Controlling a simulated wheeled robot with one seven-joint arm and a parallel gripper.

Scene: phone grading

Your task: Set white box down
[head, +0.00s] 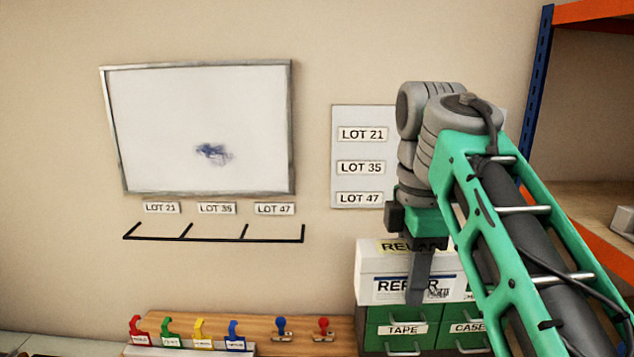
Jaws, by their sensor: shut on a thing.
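The white box (377,263) has a label on its front that reads "REP…", partly covered, and another label on its top. My gripper (419,290) points down at the box, its grey finger in front of the box's front face, and is shut on it. The other finger is hidden. The box's lower edge lines up with the top of a green drawer unit (376,329); I cannot tell whether it rests there or is held just above or in front of it. My arm hides the box's right side.
A wooden board (180,324) left of the drawers carries coloured hooked tags (200,333) and two stamps, blue (281,328) and red (323,328). A black rack (215,238) and whiteboard (200,125) are on the wall. An orange-and-blue shelf (590,215) stands at right.

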